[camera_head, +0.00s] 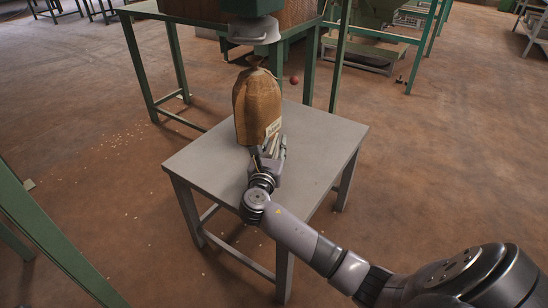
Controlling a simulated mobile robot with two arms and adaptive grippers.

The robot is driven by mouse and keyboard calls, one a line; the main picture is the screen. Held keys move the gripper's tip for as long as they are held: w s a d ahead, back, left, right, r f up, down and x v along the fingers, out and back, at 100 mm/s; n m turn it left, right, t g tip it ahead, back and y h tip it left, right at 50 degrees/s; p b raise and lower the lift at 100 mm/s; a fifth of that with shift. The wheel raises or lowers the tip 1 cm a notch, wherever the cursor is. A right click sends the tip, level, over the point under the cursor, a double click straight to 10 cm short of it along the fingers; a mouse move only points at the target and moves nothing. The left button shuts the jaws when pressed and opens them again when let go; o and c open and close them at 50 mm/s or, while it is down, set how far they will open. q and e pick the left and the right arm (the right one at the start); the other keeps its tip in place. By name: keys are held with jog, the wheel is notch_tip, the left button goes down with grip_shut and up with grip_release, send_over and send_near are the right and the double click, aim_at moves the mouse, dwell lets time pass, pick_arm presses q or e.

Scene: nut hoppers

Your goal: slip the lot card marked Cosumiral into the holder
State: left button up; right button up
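A full brown sack (256,98) with a gathered top stands upright on the grey table (326,135). A small pale card or label (273,127) shows at the sack's lower right front; its writing is too small to read, and I cannot tell whether it is the Cosumiral card or part of a holder. My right gripper (270,146) is at the sack's lower front, just below this pale piece. Its fingers are small and overlap the sack, so I cannot tell whether they grip anything. No separate holder can be made out. My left gripper is not in view.
Green posts (145,65) stand behind the table. The tabletop left and right of the sack is clear. Pale bits lie scattered on the floor at left.

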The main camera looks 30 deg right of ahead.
jog(key=shift+c, duration=0.4)
grip_shut()
jog(key=shift+r, duration=0.1)
